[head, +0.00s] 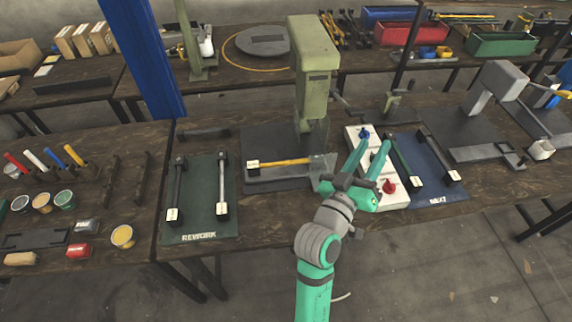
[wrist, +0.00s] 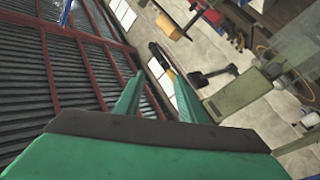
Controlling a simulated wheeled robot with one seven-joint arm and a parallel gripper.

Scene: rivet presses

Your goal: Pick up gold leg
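The gold leg (head: 285,162) lies roughly level in the fixture of the green press, with a white tag on the dark block at its left end. Its right end meets a grey clamp part (head: 322,168). My gripper (head: 373,143) is to the right of the gold leg, raised over the white control box, with its two green fingers apart and nothing between them. In the wrist view my gripper (wrist: 156,74) also shows spread, empty fingers. The gold leg cannot be made out in the wrist view.
The green press (head: 313,65) stands behind the leg. A green REWORK mat (head: 200,215) holds a black and a silver leg. A blue NEXT mat (head: 430,190) holds a green and a dark leg. The white control box (head: 396,200) has blue and red buttons.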

